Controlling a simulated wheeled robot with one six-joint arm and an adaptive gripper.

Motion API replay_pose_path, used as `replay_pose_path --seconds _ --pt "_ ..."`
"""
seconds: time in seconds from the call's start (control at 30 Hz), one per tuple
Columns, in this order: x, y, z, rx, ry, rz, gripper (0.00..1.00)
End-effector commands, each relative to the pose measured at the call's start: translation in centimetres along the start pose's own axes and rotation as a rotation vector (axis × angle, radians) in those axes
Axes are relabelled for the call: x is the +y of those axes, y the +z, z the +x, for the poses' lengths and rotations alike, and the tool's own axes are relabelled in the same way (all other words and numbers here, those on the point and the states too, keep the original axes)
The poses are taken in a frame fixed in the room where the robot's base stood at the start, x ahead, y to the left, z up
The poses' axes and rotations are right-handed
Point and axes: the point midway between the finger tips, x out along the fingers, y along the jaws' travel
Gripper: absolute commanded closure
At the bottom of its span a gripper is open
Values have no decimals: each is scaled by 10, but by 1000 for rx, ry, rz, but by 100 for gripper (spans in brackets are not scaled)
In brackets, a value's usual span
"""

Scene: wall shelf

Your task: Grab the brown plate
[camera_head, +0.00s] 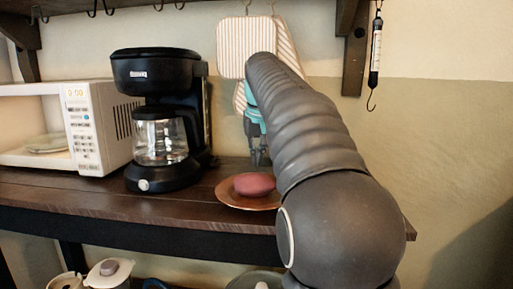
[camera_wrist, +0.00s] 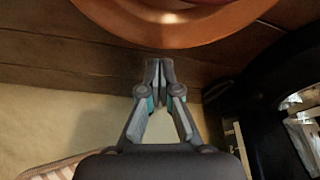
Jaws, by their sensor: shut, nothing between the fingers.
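The brown plate (camera_head: 230,195) lies on the dark wooden shelf top, near its front edge, with a reddish oval object (camera_head: 254,184) on it. In the wrist view the plate's orange-brown rim (camera_wrist: 180,34) shows at the top, cut off by the frame. My gripper (camera_head: 257,160) is above and behind the plate in the head view, pointing down. In the wrist view my gripper (camera_wrist: 160,66) is shut, with its fingertips together and nothing between them. The tips appear just short of the plate's rim and apart from it. My arm hides part of the shelf to the right.
A black coffee maker (camera_head: 158,75) with a glass pot stands left of the plate; its dark body (camera_wrist: 262,100) is close on the right in the wrist view. A white microwave (camera_head: 85,135) stands further left. Striped cloth items (camera_head: 232,48) hang on the wall behind my arm.

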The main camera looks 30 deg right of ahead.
Motion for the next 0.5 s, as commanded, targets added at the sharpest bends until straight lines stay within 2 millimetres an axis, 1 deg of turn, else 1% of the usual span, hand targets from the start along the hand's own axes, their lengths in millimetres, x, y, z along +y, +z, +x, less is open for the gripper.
replay_pose_path --seconds 0.03,0.2,0.5 --pt "0 1 8 -2 0 -1 100" --pt "-1 0 22 0 -1 -2 100" --pt "-2 0 25 1 -1 -3 100"
